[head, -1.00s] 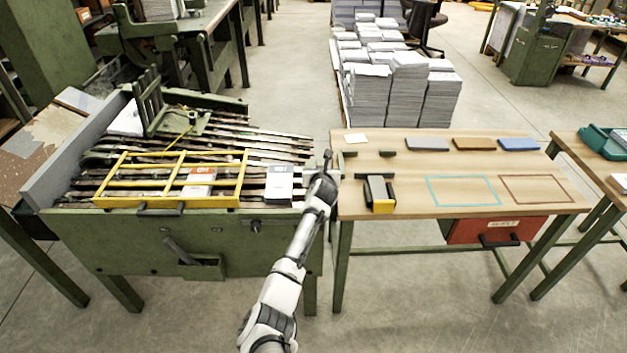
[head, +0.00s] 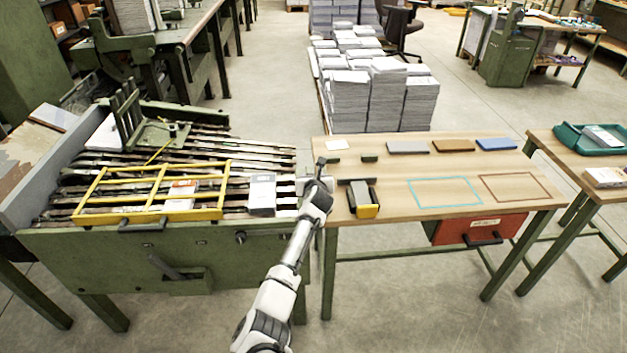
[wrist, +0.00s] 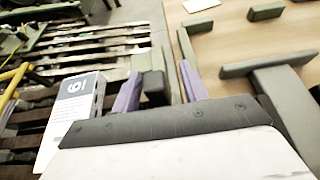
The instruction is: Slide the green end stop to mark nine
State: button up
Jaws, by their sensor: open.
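My gripper (head: 322,168) is over the gap between the slatted machine bed (head: 225,145) and the wooden table. In the wrist view its two purple fingers (wrist: 160,88) stand apart. A small dark green block (wrist: 151,84) shows between and just beyond the fingers; I cannot tell whether they touch it. It may be the green end stop, but no scale or mark nine is readable. A green upright bracket with posts (head: 128,118) stands at the back of the bed. The arm hides part of the bed's right edge in the head view.
A yellow frame (head: 222,187) and a grey-white book (head: 262,192) lie on the bed. On the wooden table (head: 400,180) are a grey-and-yellow tool (head: 363,198), a small green block (head: 370,158) and several coloured slabs. The table's middle is mostly clear.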

jog(key=b+v, duration=0.2)
jog(key=v, duration=1.2)
jog(key=shift+w+d, duration=0.1)
